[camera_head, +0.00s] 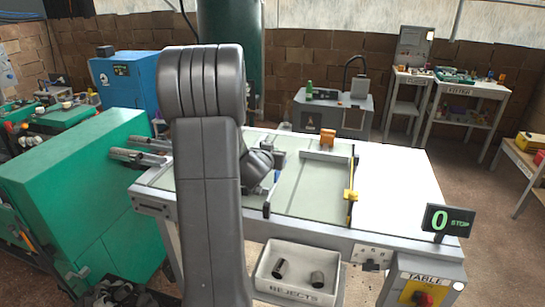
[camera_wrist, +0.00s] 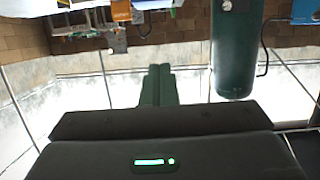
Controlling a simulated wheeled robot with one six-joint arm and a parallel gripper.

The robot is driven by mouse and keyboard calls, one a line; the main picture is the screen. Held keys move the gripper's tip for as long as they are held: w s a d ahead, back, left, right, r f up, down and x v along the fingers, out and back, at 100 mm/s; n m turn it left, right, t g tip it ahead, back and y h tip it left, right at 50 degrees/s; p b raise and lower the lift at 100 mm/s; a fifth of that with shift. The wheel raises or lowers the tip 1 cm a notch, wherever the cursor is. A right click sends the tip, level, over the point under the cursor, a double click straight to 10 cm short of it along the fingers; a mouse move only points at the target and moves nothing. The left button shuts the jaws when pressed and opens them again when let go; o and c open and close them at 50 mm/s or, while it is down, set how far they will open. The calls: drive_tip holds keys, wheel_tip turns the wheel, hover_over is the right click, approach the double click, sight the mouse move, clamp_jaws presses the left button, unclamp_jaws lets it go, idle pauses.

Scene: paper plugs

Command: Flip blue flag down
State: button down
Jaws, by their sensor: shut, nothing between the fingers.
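My gripper (camera_wrist: 158,85) shows in the wrist view as two greenish fingers side by side, closed together and empty. In the head view my arm stands in front of the table's left part, and its wrist end is over the green bed, with the fingers hidden. A small blue patch (camera_head: 277,176) shows just right of my wrist, beside a dark upright bar. It may be the blue flag, but it is too small to tell whether it is up or down. An orange flag-like block (camera_head: 327,138) stands at the back of the bed. A yellow piece (camera_head: 350,195) sits on the right rail.
The white table top (camera_head: 400,190) is bare at the right. A rejects bin (camera_head: 297,272) with dark plugs hangs in front. A green machine (camera_head: 75,190) is at the left.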

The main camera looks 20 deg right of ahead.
drive_tip(key=s+a+r, duration=0.2)
drive_tip(key=s+r, duration=0.2)
drive_tip(key=shift+a+r+p, duration=0.25)
drive_tip(key=shift+r+p, duration=0.1)
drive_tip(key=shift+p, duration=0.05)
